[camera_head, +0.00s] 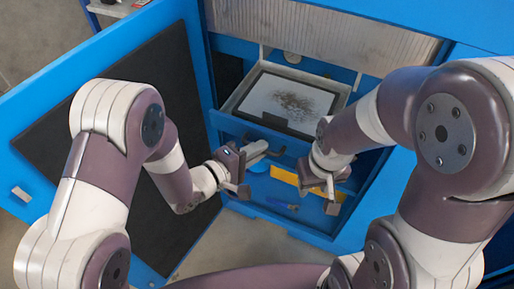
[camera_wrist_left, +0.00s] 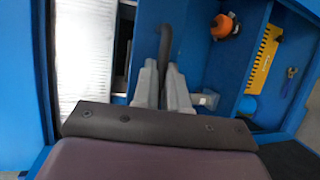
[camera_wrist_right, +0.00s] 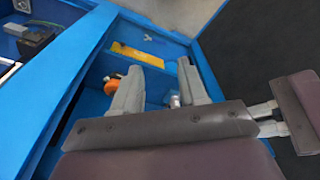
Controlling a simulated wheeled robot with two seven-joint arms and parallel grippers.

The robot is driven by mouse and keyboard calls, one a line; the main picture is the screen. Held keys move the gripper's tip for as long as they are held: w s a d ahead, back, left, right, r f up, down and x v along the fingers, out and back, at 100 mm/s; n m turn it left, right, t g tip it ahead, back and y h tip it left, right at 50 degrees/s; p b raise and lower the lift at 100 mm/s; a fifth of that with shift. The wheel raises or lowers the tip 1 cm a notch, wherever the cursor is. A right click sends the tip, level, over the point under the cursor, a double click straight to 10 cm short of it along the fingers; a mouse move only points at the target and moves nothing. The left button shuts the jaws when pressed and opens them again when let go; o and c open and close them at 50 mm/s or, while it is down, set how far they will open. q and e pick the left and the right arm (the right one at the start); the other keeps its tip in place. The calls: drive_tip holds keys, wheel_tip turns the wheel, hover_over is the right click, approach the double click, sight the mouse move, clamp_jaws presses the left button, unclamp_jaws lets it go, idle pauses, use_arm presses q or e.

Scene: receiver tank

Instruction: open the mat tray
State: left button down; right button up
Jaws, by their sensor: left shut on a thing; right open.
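The mat tray (camera_head: 228,104) is a grey-rimmed tray in the blue cabinet, holding a pale mat (camera_head: 285,98) with dark specks. A dark block sits at its front edge. My left gripper (camera_head: 262,150) is just in front of and below the tray front. In the left wrist view its fingers (camera_wrist_left: 163,75) are shut on a dark bar-like handle (camera_wrist_left: 166,42). How far the tray is out is hard to tell. My right gripper (camera_head: 328,198) is open and empty in front of the lower compartment; its parted fingers show in the right wrist view (camera_wrist_right: 158,80).
A yellow tool (camera_head: 284,175) lies in the lower compartment, with an orange round item (camera_wrist_left: 225,27) near it in the left wrist view. The open blue door (camera_head: 45,75) with a dark panel stands at left, close to my left arm. A ribbed panel (camera_head: 320,35) is above the tray.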

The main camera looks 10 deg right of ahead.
use_arm(q)
drive_tip(key=c, duration=1.2)
unclamp_jaws()
drive_tip(key=shift+d, duration=0.1)
drive_tip(key=shift+o, duration=0.2)
drive_tip(key=b+v, duration=0.2)
drive_tip(key=v, duration=1)
drive_tip(key=shift+s+a, duration=0.25)
drive_tip(key=shift+a, duration=0.05)
